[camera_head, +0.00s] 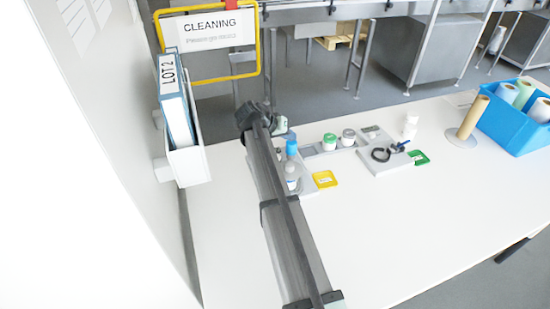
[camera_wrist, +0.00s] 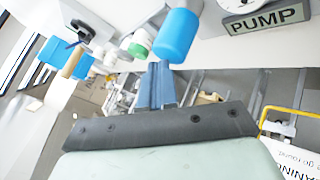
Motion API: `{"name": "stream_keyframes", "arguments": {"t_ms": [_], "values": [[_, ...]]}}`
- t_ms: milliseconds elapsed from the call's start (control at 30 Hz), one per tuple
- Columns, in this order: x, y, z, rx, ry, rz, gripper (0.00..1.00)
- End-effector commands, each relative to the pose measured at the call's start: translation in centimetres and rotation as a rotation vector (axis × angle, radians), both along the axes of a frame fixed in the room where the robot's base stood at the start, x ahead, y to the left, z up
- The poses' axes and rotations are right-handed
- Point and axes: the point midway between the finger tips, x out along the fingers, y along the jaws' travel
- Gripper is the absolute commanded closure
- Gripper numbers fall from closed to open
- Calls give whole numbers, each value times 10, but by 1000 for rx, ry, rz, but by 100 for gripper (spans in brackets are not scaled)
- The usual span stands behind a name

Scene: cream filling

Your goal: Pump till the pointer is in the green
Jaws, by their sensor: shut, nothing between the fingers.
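My gripper (camera_wrist: 160,70) is shut and empty in the wrist view, its fingertips close to a blue rounded cylinder (camera_wrist: 177,36). I cannot tell whether they touch it. A grey block with a PUMP label (camera_wrist: 268,17) is at the top right of that view. A round white dial (camera_wrist: 236,3) above the label is cut off by the picture edge; its pointer and any green zone cannot be read. In the head view a blue cylinder (camera_head: 291,147) shows just right of my arm. My fingers and the dial are hidden there.
A clear bottle (camera_head: 291,177) and a yellow card (camera_head: 325,179) are near my arm. Beyond are a green-lidded jar (camera_head: 329,142), a grey-lidded jar (camera_head: 348,137) and a black ring (camera_head: 381,154). A blue crate (camera_head: 505,128) stands at right. The front table is clear.

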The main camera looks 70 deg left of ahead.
Motion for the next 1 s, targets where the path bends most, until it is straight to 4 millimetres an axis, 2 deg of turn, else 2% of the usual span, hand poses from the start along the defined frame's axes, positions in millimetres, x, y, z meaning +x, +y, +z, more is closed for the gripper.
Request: {"name": "stream_keyframes", "arguments": {"t_ms": [367,1000], "values": [[0,0,1,-1,1,-1,100],[0,0,30,-1,1,-1,100]]}}
